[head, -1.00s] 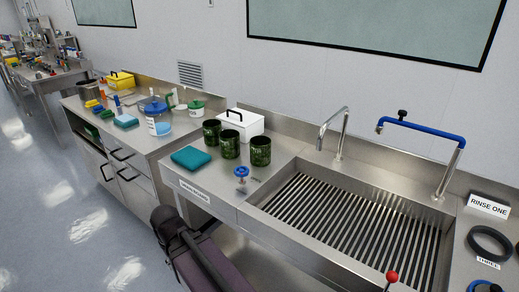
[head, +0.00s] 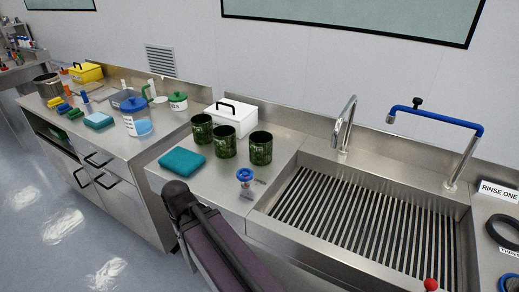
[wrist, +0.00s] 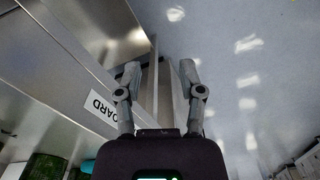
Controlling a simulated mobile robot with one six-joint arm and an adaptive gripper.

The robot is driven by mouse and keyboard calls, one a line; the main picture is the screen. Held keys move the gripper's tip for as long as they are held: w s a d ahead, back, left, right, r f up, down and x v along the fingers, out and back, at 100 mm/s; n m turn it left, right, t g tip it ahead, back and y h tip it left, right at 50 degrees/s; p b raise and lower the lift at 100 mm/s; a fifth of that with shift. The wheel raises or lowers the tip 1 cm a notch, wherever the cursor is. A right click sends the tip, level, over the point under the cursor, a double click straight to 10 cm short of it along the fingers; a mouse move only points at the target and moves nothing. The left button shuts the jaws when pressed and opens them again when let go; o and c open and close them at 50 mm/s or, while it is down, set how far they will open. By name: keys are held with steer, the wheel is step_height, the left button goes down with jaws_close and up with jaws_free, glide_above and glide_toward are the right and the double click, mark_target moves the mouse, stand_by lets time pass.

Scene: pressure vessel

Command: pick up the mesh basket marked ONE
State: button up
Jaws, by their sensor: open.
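Three dark green mesh baskets stand upright in a group on the steel drainboard (head: 215,178), left of the sink: a left one (head: 201,129), a middle one (head: 224,142) and a right one (head: 260,149). No mark ONE can be read on any of them. My gripper (wrist: 159,68) is open and empty in the wrist view, with the floor and steel cabinet fronts beyond its fingers. A green patch (wrist: 43,166), probably a basket, shows at the lower left there, away from the fingers.
A white box (head: 231,119) stands behind the baskets and a teal cloth (head: 182,160) lies in front. A blue-handled valve (head: 245,176) is near the front edge. The slatted sink (head: 360,225) with two taps is to the right. The left counter (head: 150,150) is crowded.

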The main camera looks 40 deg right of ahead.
steer(key=shift+w+d, duration=0.2)
stand_by(0.3)
steer(key=w+d+r+t+y, duration=0.1)
steer(key=w+d, duration=0.2)
steer(key=d, duration=0.2)
steer(key=w+d+r+n+t+y, duration=0.1)
steer(key=w+d+r+t+y, duration=0.1)
steer(key=d, duration=0.3)
steer(key=w+d+r+n+t+y+p, duration=0.1)
steer(key=w+d+t, duration=0.1)
steer(key=w+d, duration=0.3)
steer(key=shift+d+r+y, duration=0.25)
steer(key=shift+d+y, duration=0.05)
steer(key=shift+d, duration=0.05)
steer(key=w+d+r+n+t, duration=0.1)
steer(key=d+r+t, duration=0.1)
steer(key=d, duration=0.5)
steer(key=d+r+t, duration=0.2)
steer(key=d+t, duration=0.1)
steer(key=d, duration=0.3)
steer(key=t, duration=0.3)
glide_toward(261, 148)
steer(key=w+a+r, duration=0.1)
steer(key=w+a, duration=0.2)
steer(key=w, duration=0.1)
steer(key=shift+w+d+r+n, duration=0.1)
steer(key=shift+w+d+n, duration=0.1)
steer(key=shift+n, duration=0.1)
steer(key=shift+w, duration=0.1)
